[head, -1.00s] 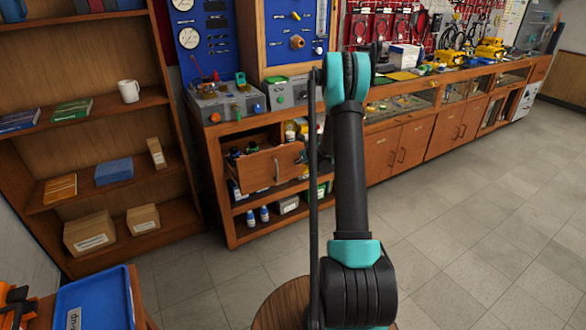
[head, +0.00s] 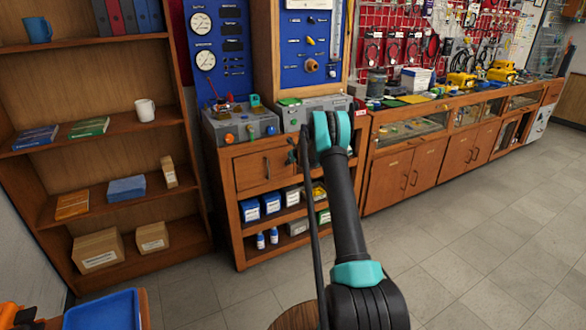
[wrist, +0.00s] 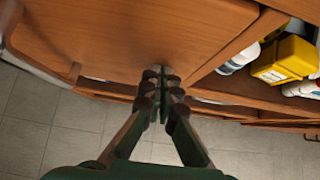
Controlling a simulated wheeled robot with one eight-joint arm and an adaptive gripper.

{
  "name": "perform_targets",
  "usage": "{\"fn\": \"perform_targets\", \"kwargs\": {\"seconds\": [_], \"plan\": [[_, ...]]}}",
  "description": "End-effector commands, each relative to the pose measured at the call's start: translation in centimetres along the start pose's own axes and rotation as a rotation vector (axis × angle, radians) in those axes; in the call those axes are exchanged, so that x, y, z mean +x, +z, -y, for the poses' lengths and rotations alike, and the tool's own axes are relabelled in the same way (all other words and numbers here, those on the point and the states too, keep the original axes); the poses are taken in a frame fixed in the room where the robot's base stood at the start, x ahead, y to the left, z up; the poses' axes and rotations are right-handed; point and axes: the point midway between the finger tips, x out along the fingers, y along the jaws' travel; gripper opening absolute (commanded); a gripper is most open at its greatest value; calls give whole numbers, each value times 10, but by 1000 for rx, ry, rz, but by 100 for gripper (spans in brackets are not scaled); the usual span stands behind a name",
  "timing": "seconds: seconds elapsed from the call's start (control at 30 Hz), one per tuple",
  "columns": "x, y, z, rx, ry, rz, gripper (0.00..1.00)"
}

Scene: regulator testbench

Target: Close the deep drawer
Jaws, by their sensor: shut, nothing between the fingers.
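The deep drawer (head: 262,174) is a wooden front with a dark vertical handle (head: 267,167), in the cabinet under the grey test units. In the head view its front looks flush or nearly flush with the cabinet, and its inside no longer shows. My gripper (head: 292,156) is at the right side of the drawer front, partly hidden by my arm. In the wrist view my gripper (wrist: 160,92) is shut and empty, its fingertips close to the lower edge of a wooden front (wrist: 130,35). I cannot tell whether they touch it.
Open shelves with blue-and-white boxes (head: 271,203) and bottles lie below the drawer. A yellow item (wrist: 288,60) sits on a shelf at the right in the wrist view. A bookshelf (head: 115,90) stands at left. The tiled floor (head: 480,230) at right is clear.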

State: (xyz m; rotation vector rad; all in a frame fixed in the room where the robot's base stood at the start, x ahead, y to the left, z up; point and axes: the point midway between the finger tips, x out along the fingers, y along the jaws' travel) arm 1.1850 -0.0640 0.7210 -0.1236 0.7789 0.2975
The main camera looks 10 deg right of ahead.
Motion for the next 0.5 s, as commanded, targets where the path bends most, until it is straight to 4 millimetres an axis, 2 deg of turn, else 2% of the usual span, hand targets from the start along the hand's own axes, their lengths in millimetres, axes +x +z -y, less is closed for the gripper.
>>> {"fn": "perform_targets", "kwargs": {"seconds": [0.2,0.5], "plan": [[8,8,0,0,0,2,0],[9,11,-1,1,-1,6,0]]}}
